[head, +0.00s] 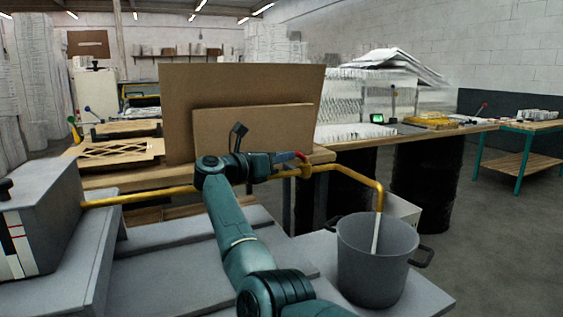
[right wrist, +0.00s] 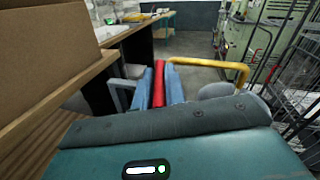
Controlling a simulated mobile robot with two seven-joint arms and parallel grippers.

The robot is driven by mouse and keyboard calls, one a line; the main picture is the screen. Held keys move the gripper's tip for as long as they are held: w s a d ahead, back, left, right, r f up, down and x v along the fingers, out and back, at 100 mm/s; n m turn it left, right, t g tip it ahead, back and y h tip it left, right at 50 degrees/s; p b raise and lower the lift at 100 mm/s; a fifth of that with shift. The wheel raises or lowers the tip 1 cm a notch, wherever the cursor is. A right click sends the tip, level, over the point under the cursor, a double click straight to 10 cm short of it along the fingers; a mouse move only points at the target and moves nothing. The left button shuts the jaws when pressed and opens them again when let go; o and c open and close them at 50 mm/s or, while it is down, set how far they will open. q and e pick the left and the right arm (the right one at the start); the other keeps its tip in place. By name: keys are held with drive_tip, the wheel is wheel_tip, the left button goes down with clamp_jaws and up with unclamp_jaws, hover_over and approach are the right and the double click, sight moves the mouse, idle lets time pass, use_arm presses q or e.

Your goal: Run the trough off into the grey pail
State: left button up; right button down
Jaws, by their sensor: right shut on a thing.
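The trough appears to be the grey box (head: 45,215) at the left, with a level strip on its front. A yellow pipe (head: 340,168) runs from it to the right and bends down over the grey pail (head: 370,275). A pale streak (head: 376,236) hangs from the pipe's mouth into the pail, like a running stream. My right gripper (head: 290,158) is shut on the red lever (head: 301,155) at the pipe. In the right wrist view the red lever (right wrist: 158,85) sits between the blue fingers. The pail's inside level is hidden. My left gripper is out of view.
Brown boards (head: 250,85) stand upright on the workbench (head: 425,135) just behind my right gripper. Black drums (head: 420,185) stand under the bench. The pail rests on a grey platform (head: 425,300). Open floor lies to the right.

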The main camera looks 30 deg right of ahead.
drive_tip(key=shift+f, duration=0.15)
idle(0.3)
drive_tip(key=c, duration=1.5)
unclamp_jaws()
drive_tip(key=shift+o, duration=0.2)
drive_tip(key=s+a, duration=0.1)
drive_tip(key=a, duration=1.2)
drive_tip(key=shift+s+b, duration=0.4)
